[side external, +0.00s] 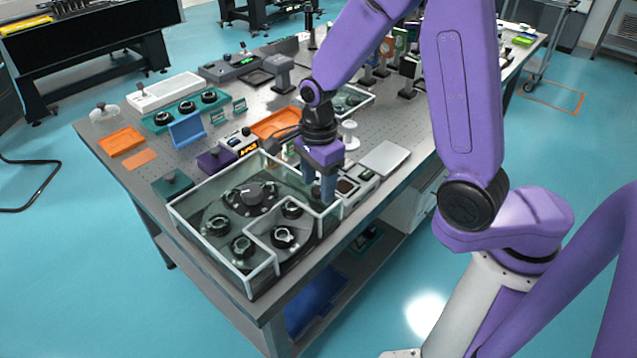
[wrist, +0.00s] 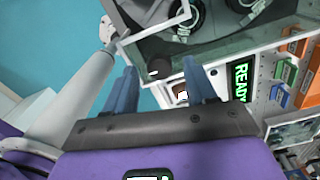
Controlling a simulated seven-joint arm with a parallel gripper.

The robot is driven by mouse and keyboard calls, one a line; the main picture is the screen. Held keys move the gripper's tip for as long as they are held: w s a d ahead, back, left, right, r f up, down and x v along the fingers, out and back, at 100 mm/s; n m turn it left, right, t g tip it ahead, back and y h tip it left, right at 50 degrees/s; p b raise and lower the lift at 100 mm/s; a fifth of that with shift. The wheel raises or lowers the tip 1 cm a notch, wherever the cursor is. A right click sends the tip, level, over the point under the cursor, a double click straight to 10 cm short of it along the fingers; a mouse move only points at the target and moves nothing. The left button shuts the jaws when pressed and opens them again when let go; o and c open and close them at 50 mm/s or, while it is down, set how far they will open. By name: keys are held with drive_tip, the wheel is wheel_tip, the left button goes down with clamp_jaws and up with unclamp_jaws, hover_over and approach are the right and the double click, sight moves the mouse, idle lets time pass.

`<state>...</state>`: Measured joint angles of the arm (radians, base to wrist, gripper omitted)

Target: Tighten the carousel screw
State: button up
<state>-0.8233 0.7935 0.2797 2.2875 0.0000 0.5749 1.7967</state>
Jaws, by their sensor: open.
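The carousel (side external: 222,225) is a dark round plate with several black ring mounts, inside a clear-walled enclosure (side external: 190,225). A dark raised knob (side external: 254,193) stands on it; I cannot tell whether this is the carousel screw. My gripper (side external: 320,190) points down at the enclosure's right corner, its two blue fingers apart and empty. In the wrist view, a small black round knob (wrist: 158,68) shows between the open fingers, apart from both, near the enclosure edge. Part of the carousel (wrist: 150,46) shows at the top of that view.
A panel with a lit green READY display (wrist: 240,80) lies right of the fingers in the wrist view. A flat grey plate (side external: 386,158) and orange trays (side external: 122,141) lie on the perforated table. The enclosure's upright walls stand close to my gripper.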

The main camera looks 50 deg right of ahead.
drive_tip(key=shift+f, duration=0.5)
clamp_jaws()
